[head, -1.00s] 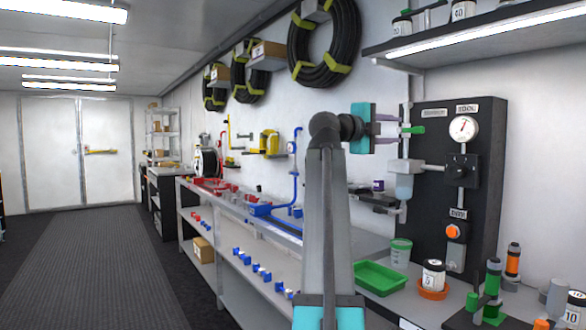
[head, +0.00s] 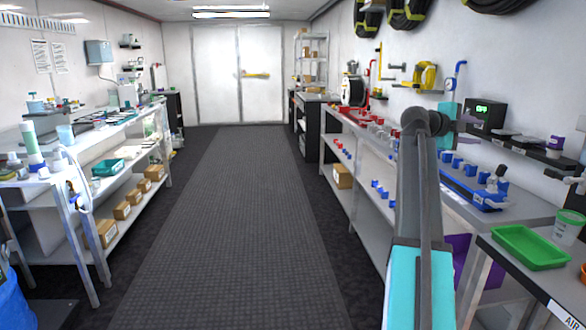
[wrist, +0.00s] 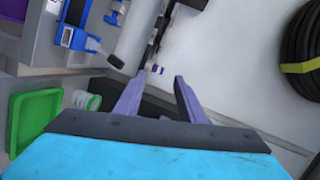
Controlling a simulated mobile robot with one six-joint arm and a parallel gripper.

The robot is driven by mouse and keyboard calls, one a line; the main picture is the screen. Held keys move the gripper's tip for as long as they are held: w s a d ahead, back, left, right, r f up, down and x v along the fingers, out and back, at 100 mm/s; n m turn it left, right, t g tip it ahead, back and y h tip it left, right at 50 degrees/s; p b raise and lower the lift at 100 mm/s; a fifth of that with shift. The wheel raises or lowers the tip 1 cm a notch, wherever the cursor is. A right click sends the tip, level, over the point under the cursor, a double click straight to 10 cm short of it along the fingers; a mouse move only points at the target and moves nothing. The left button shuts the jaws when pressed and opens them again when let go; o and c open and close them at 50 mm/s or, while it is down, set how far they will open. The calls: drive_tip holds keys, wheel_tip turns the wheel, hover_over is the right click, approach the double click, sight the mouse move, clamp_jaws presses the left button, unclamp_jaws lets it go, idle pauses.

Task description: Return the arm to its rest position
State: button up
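My arm (head: 418,190) rises at the right of the head view, bent at the dark elbow-like joint near its top. My gripper has a teal body (head: 447,124) and points right and away from me; its fingers are hard to make out there. In the wrist view my gripper (wrist: 156,84) shows two purple fingers spread apart, with nothing held between them. The gripper is in the air, apart from the benches.
A green tray (head: 530,246) and a clear cup (head: 568,226) stand on the near right bench. A blue rack (head: 470,188) sits on the bench behind. A cluttered bench (head: 62,170) lines the left wall. The central aisle (head: 232,200) is clear up to the white doors (head: 228,75).

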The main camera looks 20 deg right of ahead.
drive_tip(key=w+a+f+n+t+y+p, duration=0.15)
drive_tip(key=w+a+f, duration=0.3)
drive_tip(key=f, duration=0.45)
drive_tip(key=w+a+f+n+y+p, duration=0.1)
drive_tip(key=w+a+f+n+p, duration=0.1)
drive_tip(key=w+a+f, duration=0.5)
drive_tip(key=w+a+f+n+t+y+p, duration=0.15)
drive_tip(key=w+f, duration=0.35)
drive_tip(key=f, duration=0.5)
drive_tip(key=a+f+n+y+p, duration=0.2)
drive_tip(key=a+f+n, duration=0.1)
drive_tip(key=a+f, duration=0.95)
drive_tip(key=a+f+n+y+p, duration=0.2)
drive_tip(key=a+f+n, duration=0.2)
drive_tip(key=a+f, duration=0.8)
drive_tip(key=s+a+f+n+g+y+p, duration=0.1)
drive_tip(key=s+a+f+n+g+p, duration=0.15)
drive_tip(key=s+a+f, duration=0.65)
drive_tip(key=s+a+f+n+g+y+p, duration=0.15)
drive_tip(key=s+a+f+n, duration=0.4)
drive_tip(key=f, duration=0.55)
drive_tip(key=s+a+f+n+g+y+p, duration=0.1)
drive_tip(key=s+a+f+n+y, duration=0.1)
drive_tip(key=s+a+n, duration=0.5)
drive_tip(key=s+a+f+n+g+y+p, duration=0.1)
drive_tip(key=s+a+n, duration=0.6)
drive_tip(key=s, duration=1.1)
drive_tip(key=shift+s+a+f+n+g+y, duration=0.25)
drive_tip(key=shift+a+f+g+y, duration=0.4)
drive_tip(key=shift+a+y, duration=0.85)
